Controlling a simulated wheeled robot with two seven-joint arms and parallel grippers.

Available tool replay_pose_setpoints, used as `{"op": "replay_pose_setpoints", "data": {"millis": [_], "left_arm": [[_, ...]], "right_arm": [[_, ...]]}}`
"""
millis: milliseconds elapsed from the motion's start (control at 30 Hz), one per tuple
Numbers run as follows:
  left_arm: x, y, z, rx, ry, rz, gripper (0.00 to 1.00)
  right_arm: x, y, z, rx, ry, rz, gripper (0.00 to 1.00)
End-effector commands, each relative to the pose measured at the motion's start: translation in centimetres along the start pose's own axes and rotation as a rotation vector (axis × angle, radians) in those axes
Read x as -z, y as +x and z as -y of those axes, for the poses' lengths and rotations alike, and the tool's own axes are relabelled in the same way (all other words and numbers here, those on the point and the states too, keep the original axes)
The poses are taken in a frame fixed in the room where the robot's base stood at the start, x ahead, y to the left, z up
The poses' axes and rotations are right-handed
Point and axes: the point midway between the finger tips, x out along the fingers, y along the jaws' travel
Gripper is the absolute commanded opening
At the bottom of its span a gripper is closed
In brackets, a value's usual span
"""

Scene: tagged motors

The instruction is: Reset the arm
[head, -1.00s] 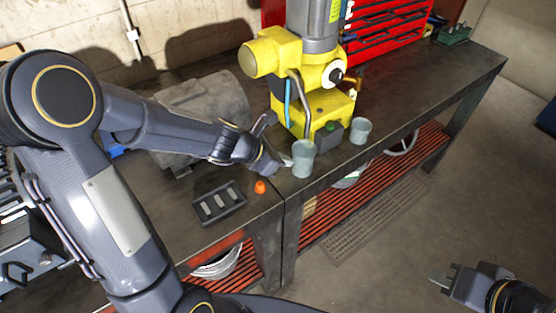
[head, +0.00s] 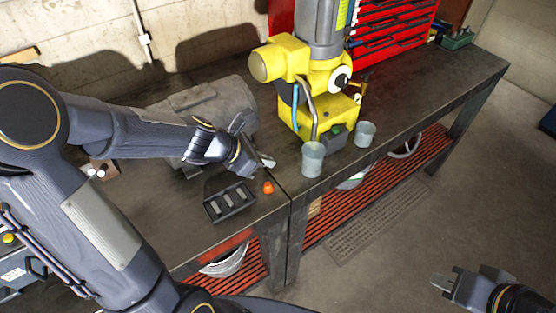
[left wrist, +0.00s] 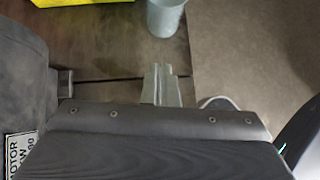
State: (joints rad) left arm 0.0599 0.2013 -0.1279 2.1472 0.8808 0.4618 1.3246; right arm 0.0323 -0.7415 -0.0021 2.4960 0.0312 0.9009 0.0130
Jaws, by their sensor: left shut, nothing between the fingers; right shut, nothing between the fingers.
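My left gripper (head: 266,161) is shut and empty above the dark workbench (head: 415,75). It is left of the nearer grey cup (head: 312,160) and beyond the black slotted tray (head: 229,202) and the small orange piece (head: 268,187). In the left wrist view its closed fingers (left wrist: 161,84) show, with a grey cup (left wrist: 164,16) ahead of them. My right gripper (head: 446,281) is shut and empty over the floor at the lower right. A grey motor (head: 215,103) lies behind my left forearm, partly hidden; a tag with "MOTOR" lettering (left wrist: 20,155) shows in the left wrist view.
A yellow machine (head: 325,105) stands on the bench behind the cups. A second grey cup (head: 364,134) is to its right. A red drawer cabinet (head: 395,35) stands at the back. The floor (head: 440,215) right of the bench is clear.

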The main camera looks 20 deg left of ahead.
Motion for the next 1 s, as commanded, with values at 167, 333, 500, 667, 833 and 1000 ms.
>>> {"op": "replay_pose_setpoints", "data": {"millis": [167, 333, 500, 667, 833, 1000], "left_arm": [[-0.1, -3.0, 0.0, -0.003, -0.001, 0.001, 0.0], [0.1, -3.9, 0.0, -0.002, -0.002, -0.001, 0.0], [0.1, -4.0, 0.1, 0.0, 0.002, -0.001, 0.0], [-0.6, -6.0, 1.8, 0.009, 0.237, 0.013, 0.0], [-0.4, -11.1, 7.0, 0.028, 0.94, 0.002, 0.0], [2.5, -14.9, 11.4, 0.064, 1.662, -0.094, 0.0]], "right_arm": [[0.4, -0.8, 0.3, 0.0, 0.0, -0.001, 0.0], [0.4, -0.9, 0.4, 0.0, 0.0, -0.001, 0.0], [0.4, -0.9, 0.4, 0.0, 0.0, 0.0, 0.0], [0.4, -0.9, 0.4, 0.0, 0.0, 0.0, 0.0], [0.4, -0.9, 0.4, 0.0, 0.0, 0.0, 0.0], [0.4, -0.9, 0.4, 0.0, 0.0, 0.0, 0.0]]}}
